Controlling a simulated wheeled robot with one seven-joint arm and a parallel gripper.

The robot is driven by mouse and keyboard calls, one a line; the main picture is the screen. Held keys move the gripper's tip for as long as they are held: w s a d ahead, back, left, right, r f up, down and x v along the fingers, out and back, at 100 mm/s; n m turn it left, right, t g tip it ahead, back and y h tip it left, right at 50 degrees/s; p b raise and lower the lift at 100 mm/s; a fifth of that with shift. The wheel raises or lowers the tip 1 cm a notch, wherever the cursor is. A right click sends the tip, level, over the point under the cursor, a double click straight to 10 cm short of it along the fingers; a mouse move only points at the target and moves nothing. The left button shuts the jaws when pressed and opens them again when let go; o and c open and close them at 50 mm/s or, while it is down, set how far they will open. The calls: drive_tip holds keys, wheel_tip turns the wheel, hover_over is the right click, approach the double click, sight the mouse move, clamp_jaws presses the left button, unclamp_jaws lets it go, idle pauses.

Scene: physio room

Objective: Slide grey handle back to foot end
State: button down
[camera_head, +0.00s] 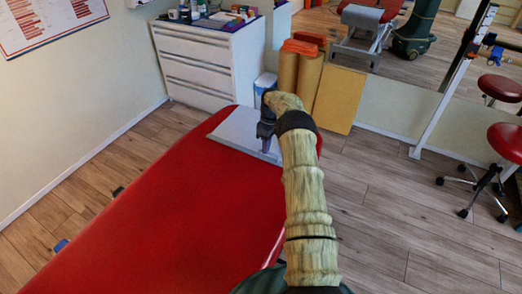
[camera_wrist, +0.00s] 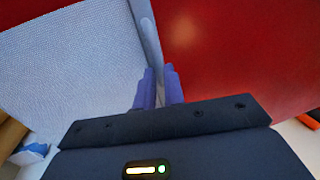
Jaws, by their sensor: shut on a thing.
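A flat light-grey board (camera_head: 237,126) lies on the far end of the red treatment table (camera_head: 170,210). In the wrist view the board (camera_wrist: 75,55) fills the left side and the red table top (camera_wrist: 240,60) the right. A narrow grey handle (camera_wrist: 149,35) runs along the edge between them. My gripper (camera_head: 265,148) reaches down to the board's near edge. In the wrist view its two purple fingers (camera_wrist: 159,88) are shut on the grey handle, one on each side. The gripped part is partly hidden between the fingers; the arm covers part of the board's right side in the head view.
A white drawer cabinet (camera_head: 210,60) with small items on top stands behind the table. Rolled orange-brown mats (camera_head: 297,70) and a yellow panel (camera_head: 339,98) stand beyond the far end. Red stools (camera_head: 505,142) are at the right; the floor between is clear.

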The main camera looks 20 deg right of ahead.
drive_tip(key=shift+w+r, duration=0.1)
drive_tip(key=shift+w, duration=0.2)
drive_tip(key=shift+a, duration=0.1)
drive_tip(key=c, duration=1.5)
unclamp_jaws()
drive_tip(key=shift+s+d, duration=0.1)
drive_tip(key=shift+d, duration=0.1)
drive_tip(key=r, duration=0.4)
drive_tip(key=d+r+p, duration=0.1)
drive_tip(key=r, duration=0.2)
drive_tip(key=w+d+r+p, duration=0.1)
drive_tip(key=r, duration=0.3)
drive_tip(key=shift+w+r, duration=0.1)
drive_tip(key=shift+r, duration=0.2)
